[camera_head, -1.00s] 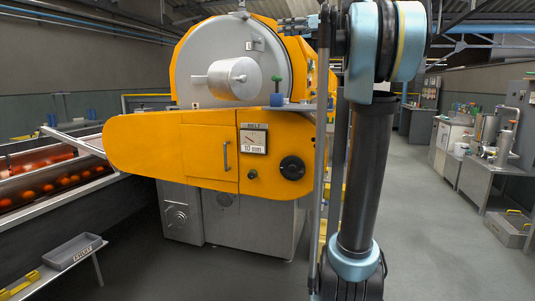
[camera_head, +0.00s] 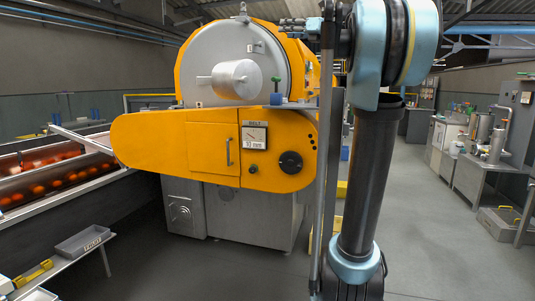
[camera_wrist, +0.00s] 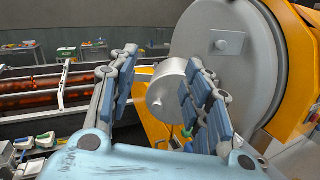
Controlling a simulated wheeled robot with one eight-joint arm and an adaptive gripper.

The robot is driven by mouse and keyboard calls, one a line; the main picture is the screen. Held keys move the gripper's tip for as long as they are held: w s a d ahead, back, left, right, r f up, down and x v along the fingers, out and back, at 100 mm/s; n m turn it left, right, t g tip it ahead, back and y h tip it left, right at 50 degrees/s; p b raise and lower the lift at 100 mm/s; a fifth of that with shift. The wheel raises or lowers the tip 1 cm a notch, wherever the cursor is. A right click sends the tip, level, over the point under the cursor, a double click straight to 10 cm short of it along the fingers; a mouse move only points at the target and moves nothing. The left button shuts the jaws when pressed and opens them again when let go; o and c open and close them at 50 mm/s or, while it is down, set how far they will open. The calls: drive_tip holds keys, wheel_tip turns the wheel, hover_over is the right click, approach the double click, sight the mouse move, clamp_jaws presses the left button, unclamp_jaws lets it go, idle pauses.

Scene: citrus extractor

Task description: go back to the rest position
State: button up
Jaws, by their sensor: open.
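My gripper (camera_wrist: 160,85) shows in the wrist view with its two blue-padded fingers spread wide and nothing between them. Beyond the fingers is the extractor's round grey end cover (camera_wrist: 215,45) with a protruding metal cylinder (camera_wrist: 168,88). In the head view my arm is folded upright at the right, in front of the orange citrus extractor (camera_head: 150,140). The gripper's fingers are not clearly seen there. The extractor's orange door is shut, with a gauge (camera_head: 254,137) and a black knob (camera_head: 290,162) beside it.
A roller conveyor with oranges (camera_head: 45,185) runs along the left. A low bench there holds a grey tray (camera_head: 84,242) and a yellow item (camera_head: 33,273). Steel tables with equipment (camera_head: 490,170) stand at the right.

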drive_tip(key=d+f+m+t+h, duration=0.8)
drive_tip(key=d+f+m+h, duration=0.3)
drive_tip(key=m, duration=0.8)
drive_tip(key=s+d+f+m+g+h, duration=0.2)
drive_tip(key=s+d+f+m+h, duration=0.1)
drive_tip(key=f+m, duration=0.3)
drive_tip(key=s+d+f+m+g+h, duration=0.1)
drive_tip(key=s+d+f+m+h, duration=0.15)
drive_tip(key=f, duration=0.55)
drive_tip(key=s+d+f+m+g+h, duration=0.2)
drive_tip(key=f+m+h, duration=0.1)
drive_tip(key=f+m, duration=0.25)
drive_tip(key=s+a+f+m+g+y, duration=0.1)
drive_tip(key=s+f+m+g, duration=0.2)
drive_tip(key=s+f, duration=0.6)
drive_tip(key=s+f+m+g, duration=0.3)
drive_tip(key=s+f+m, duration=0.1)
drive_tip(key=f, duration=0.9)
drive_tip(key=s+a+f+m+g+y, duration=0.1)
drive_tip(key=s+a+f+m+g, duration=0.1)
drive_tip(key=s+f, duration=0.6)
drive_tip(key=s+a+f+m+g+y, duration=0.2)
drive_tip(key=s+a+f+g, duration=0.2)
drive_tip(key=s+f, duration=0.5)
drive_tip(key=shift+s+a+f+g, duration=0.15)
drive_tip(key=shift+s+a+g, duration=0.2)
drive_tip(key=shift+a, duration=0.3)
